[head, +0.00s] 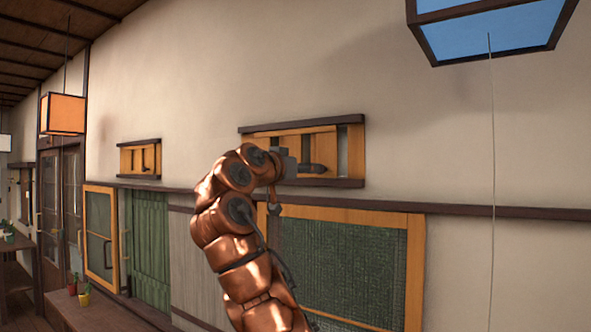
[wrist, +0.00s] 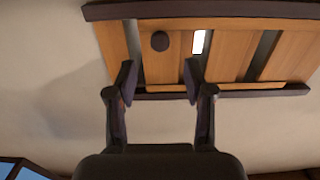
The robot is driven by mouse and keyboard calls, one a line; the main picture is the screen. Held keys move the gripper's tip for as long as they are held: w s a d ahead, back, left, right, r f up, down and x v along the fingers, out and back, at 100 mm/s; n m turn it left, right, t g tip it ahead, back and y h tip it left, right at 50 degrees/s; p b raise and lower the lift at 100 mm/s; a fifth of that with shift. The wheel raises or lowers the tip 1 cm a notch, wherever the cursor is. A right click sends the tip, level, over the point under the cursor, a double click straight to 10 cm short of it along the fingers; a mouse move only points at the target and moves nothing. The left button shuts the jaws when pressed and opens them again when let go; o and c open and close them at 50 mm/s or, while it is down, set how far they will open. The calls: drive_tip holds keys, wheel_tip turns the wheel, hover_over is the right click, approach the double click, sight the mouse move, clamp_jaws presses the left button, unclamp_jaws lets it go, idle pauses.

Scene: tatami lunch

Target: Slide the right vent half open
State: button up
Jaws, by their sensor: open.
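The right vent (head: 262,131) is a wooden slatted opening high on the wall, with dark rails above and below. In the wrist view the vent (wrist: 232,45) fills the upper part, with orange wooden slats, dark gaps and one bright slit. A round dark knob (wrist: 160,41) sits on one slat. My gripper (wrist: 159,80) is open and empty. Its fingers point at the vent, and the knob shows beyond the space between them; they look apart from it. In the head view my gripper (head: 308,168) is in front of the vent's lower middle, and my arm hides its lower left.
A smaller vent (head: 127,161) is farther left along the wall. A dark ledge (head: 480,209) runs below the vents, over a green screen (head: 345,262) in an orange frame. A blue lantern (head: 495,30) hangs at upper right with a cord (head: 492,130). An orange lantern (head: 63,114) hangs left.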

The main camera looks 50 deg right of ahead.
drive_tip(key=shift+a, duration=1.65)
